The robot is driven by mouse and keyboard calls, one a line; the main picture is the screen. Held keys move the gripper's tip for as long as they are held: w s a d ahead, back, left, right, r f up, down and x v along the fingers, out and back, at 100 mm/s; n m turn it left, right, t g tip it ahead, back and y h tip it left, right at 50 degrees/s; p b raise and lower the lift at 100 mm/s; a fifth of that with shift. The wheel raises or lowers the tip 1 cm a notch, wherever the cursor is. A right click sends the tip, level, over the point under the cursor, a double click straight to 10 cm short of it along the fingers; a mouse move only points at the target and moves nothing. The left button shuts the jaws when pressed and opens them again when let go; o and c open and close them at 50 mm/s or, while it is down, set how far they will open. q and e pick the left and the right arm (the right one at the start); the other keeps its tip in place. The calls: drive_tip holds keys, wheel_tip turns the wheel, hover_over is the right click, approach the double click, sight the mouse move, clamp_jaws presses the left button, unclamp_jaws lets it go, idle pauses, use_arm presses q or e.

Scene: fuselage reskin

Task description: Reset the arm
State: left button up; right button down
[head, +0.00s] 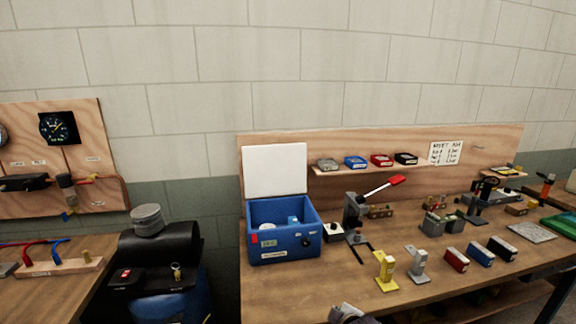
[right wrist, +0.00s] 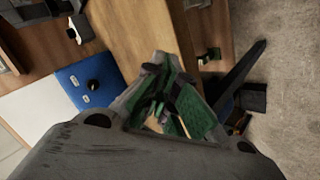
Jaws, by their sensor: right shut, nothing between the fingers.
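My right gripper (right wrist: 170,112) shows in the right wrist view with its green-padded fingers closed together and nothing between them. Beyond it are the wooden bench and the floor. In the head view a grey part of an arm (head: 352,315) shows at the bottom edge, in front of the bench; most of it is cut off. My left gripper is in neither view.
The bench (head: 300,285) carries an open blue box (head: 285,250), a red-handled lever press (head: 355,215), yellow and grey stands (head: 385,275), and red, blue and black blocks (head: 481,256). Bare floor (right wrist: 285,60) lies beyond the bench edge.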

drive_tip(key=s+d+f+m+g, duration=0.2)
drive_tip(key=s+d+m, duration=0.1)
drive_tip(key=s, duration=0.4)
drive_tip(key=s+d+f+m+g, duration=0.2)
drive_tip(key=s+m, duration=0.2)
drive_tip(key=s, duration=0.4)
drive_tip(key=s+d+f+m+g, duration=0.1)
drive_tip(key=s+d+m+g, duration=0.15)
drive_tip(key=s, duration=0.45)
wheel_tip(320, 180, down, 33)
drive_tip(key=s, duration=0.2)
drive_tip(key=s+d+f+g, duration=0.1)
drive_tip(key=s+d+f, duration=0.1)
drive_tip(key=s+f, duration=0.8)
drive_tip(key=s+d+f, duration=0.2)
drive_tip(key=s+f, duration=0.8)
drive_tip(key=s, duration=0.3)
drive_tip(key=shift+g, duration=0.35)
drive_tip(key=shift+w, duration=0.2)
